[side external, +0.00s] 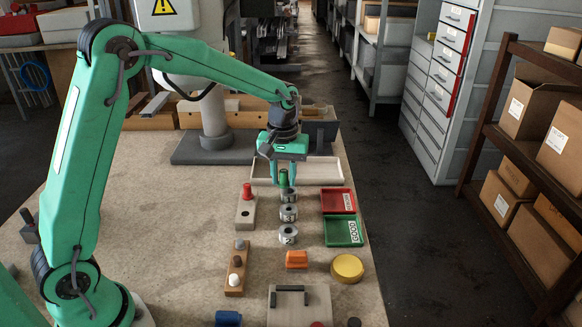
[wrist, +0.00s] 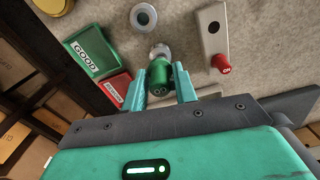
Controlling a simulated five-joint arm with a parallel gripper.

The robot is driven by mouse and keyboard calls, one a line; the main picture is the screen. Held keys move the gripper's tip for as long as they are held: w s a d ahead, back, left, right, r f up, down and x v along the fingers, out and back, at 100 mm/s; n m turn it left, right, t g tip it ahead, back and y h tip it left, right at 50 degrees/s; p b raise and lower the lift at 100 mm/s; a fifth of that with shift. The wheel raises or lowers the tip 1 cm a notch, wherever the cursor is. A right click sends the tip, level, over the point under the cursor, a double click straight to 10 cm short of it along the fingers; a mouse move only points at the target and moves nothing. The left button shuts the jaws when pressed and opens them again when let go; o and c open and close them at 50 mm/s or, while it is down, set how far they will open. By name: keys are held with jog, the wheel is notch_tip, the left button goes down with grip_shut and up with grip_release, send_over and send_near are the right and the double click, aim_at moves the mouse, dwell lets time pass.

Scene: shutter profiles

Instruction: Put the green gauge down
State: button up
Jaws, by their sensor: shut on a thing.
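The green gauge (side external: 284,178) is a short green cylinder. It also shows in the wrist view (wrist: 158,78) between the fingers of my gripper (wrist: 161,86). In the side external view my gripper (side external: 284,181) points down with its fingers shut on the green gauge, right over the farthest of three grey metal rings (side external: 289,197). That ring shows just past the gauge in the wrist view (wrist: 161,51). I cannot tell whether the gauge's lower end is inside the ring or above it. A beige block (side external: 245,215) stands to the left, with a red gauge (side external: 247,191) at its far end and an empty-looking hole (wrist: 213,27).
Two more rings (side external: 288,213) (side external: 288,235) lie nearer. A red tray (side external: 338,200) and a green GOOD tray (side external: 343,231) are on the right. An orange block (side external: 297,259), a yellow disc (side external: 347,268) and a wooden peg block (side external: 237,268) lie nearer. The bench is bare at left.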

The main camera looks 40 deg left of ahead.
jog(key=shift+s+d+r, duration=0.55)
jog(key=shift+s+d, duration=1)
jog(key=shift+s, duration=3.85)
jog(key=w+a+f, duration=0.1)
jog(key=a+f, duration=0.1)
jog(key=a, duration=0.1)
jog(key=w+a+f, duration=0.1)
jog(key=a+f, duration=0.1)
jog(key=a, duration=0.2)
jog(key=w+a+f, duration=0.2)
jog(key=a+f, duration=0.1)
jog(key=a, duration=0.1)
jog(key=shift+f, duration=2)
jog(key=shift+f, duration=0.15)
jog(key=o, duration=1)
notch_tip(320, 180, up, 12)
jog(key=shift+r, duration=0.2)
